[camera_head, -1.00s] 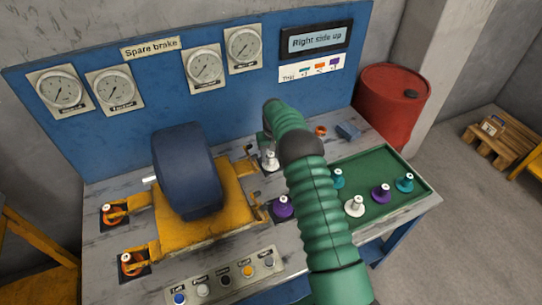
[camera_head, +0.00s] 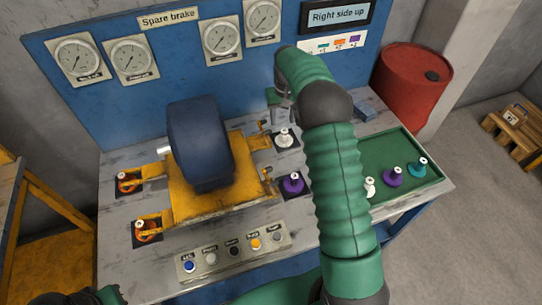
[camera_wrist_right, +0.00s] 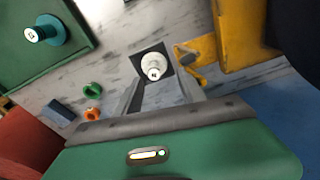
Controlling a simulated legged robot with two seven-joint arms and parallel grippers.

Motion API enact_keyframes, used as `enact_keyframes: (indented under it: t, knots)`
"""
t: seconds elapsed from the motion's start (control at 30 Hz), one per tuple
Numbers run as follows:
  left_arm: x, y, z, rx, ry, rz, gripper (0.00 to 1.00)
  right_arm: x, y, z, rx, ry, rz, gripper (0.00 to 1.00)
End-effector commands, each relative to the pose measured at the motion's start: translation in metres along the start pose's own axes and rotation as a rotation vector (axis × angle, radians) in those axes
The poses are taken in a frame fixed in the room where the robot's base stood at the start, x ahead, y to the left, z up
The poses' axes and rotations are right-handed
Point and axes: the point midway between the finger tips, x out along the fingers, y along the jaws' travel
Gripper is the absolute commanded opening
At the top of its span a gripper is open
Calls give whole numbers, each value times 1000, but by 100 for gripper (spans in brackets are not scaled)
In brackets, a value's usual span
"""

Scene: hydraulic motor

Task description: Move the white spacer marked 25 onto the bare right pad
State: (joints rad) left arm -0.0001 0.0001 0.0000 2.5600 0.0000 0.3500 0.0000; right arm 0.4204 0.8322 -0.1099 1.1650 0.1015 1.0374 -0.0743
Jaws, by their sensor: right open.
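A white spacer (camera_head: 284,138) stands upright on the dark back right pad, beside the yellow cradle; it also shows in the right wrist view (camera_wrist_right: 154,68), its marking too small to read. My right gripper (camera_head: 281,112) is open and empty above this spacer. In the wrist view its two grey fingers (camera_wrist_right: 160,92) lie apart, the spacer showing beyond them. A purple spacer (camera_head: 293,183) stands on the front right pad. Another white spacer (camera_head: 370,186) is in the green tray, partly hidden by my right arm. My left gripper does not show clearly.
The green tray (camera_head: 432,177) also holds a purple spacer (camera_head: 392,177) and a teal one (camera_head: 417,168). A dark blue motor (camera_head: 198,145) sits on the yellow cradle (camera_head: 235,205). A blue block (camera_wrist_right: 60,112) and small rings (camera_wrist_right: 92,90) lie behind the tray.

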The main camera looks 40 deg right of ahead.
Motion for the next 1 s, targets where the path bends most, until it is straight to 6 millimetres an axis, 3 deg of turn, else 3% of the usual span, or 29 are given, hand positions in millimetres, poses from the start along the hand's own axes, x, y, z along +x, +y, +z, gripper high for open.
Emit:
enact_keyframes:
  t: [0.07, 0.2, 0.4, 0.5, 0.63, 1.0]
  knots:
    - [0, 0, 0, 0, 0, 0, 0, -2, -33, 37, -47, -18, -11, 47]
    - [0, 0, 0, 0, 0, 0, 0, -3, -85, 134, -158, -42, -22, 47]
    - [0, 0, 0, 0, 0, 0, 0, -19, -130, 245, -336, 42, -50, 47]
    - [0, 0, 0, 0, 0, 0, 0, -23, -138, 290, -414, 92, -67, 47]
    - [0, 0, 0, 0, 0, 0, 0, -23, -140, 314, -457, 119, -77, 47]
    - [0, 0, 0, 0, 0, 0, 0, -23, -140, 316, -457, 118, -76, 47]
